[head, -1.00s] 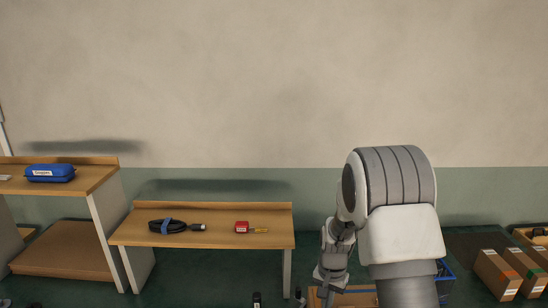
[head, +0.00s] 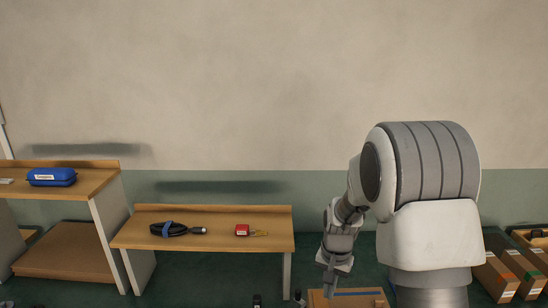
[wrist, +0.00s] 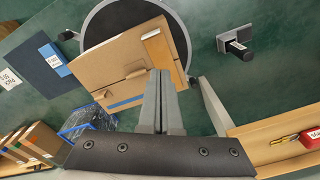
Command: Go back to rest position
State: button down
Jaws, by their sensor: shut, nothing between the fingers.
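My gripper (head: 333,280) points down at the lower middle of the head view, to the right of the low wooden bench. In the wrist view my gripper (wrist: 160,73) has its two fingers together with nothing between them. My gripper is apart from the things on the benches.
A low bench (head: 270,215) holds a coiled black cable (head: 172,229) and a red tape measure (head: 242,230). A higher bench (head: 95,180) at left holds a blue case (head: 52,177). Cardboard boxes (head: 497,276) stand at right. A black post on a plate (wrist: 237,47) stands on the floor.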

jog(key=s+r+n+t, duration=0.1)
jog(key=s+r, duration=0.4)
jog(key=r, duration=0.4)
jog(key=s+r+n+t, duration=0.2)
jog(key=s+r, duration=0.4)
jog(key=r, duration=0.3)
jog(key=s+r+n+t, duration=0.1)
jog(key=s+r, duration=0.1)
jog(key=s, duration=0.4)
jog(key=s+r+n+t, duration=0.1)
jog(key=s+r, duration=0.1)
jog(key=s, duration=0.5)
jog(key=shift+s+r, duration=0.2)
jog(key=shift+r, duration=0.1)
